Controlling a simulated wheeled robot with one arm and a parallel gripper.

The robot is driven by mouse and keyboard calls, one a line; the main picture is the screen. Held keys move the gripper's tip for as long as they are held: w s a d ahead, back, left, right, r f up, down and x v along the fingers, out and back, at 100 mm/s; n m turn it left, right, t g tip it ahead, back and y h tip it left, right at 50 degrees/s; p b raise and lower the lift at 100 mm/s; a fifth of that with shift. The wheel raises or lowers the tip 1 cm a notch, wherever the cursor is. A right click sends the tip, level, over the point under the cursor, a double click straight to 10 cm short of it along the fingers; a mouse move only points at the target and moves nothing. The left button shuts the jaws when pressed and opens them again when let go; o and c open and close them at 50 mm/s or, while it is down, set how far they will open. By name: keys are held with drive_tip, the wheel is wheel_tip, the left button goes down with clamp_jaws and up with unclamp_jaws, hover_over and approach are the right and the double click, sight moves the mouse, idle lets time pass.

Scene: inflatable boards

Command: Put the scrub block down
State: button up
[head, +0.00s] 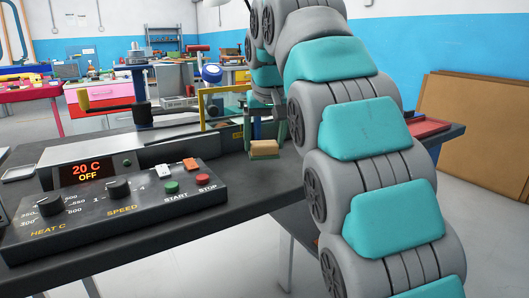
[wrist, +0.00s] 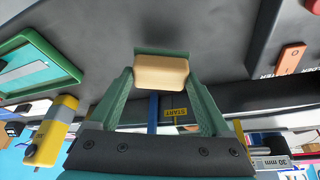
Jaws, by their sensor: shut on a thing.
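The scrub block (head: 264,149) is a small tan block with rounded edges. In the head view it is low over the dark worktable (head: 235,188), beyond the control box. I cannot tell whether its underside touches the table. In the wrist view the block (wrist: 161,73) sits between the two green fingers, with a green strip along its far edge. My gripper (head: 265,138) points down and is shut on the block. My arm hides part of the table to the right.
A control box (head: 112,208) with knobs, buttons and a "20 C OFF" display stands left of the block. A yellow frame (head: 203,104) stands behind it. A red tray (head: 430,128) lies at the table's right end. A green-rimmed tray (wrist: 40,68) shows in the wrist view.

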drive_tip(key=shift+f, duration=1.65)
drive_tip(key=shift+f, duration=0.15)
drive_tip(key=o, duration=1.3)
drive_tip(key=shift+o, duration=0.2)
drive_tip(key=v, duration=0.7)
drive_tip(key=shift+r, duration=0.3)
drive_tip(key=p, duration=0.4)
approach(265, 145)
drive_tip(key=shift+w+f, duration=0.1)
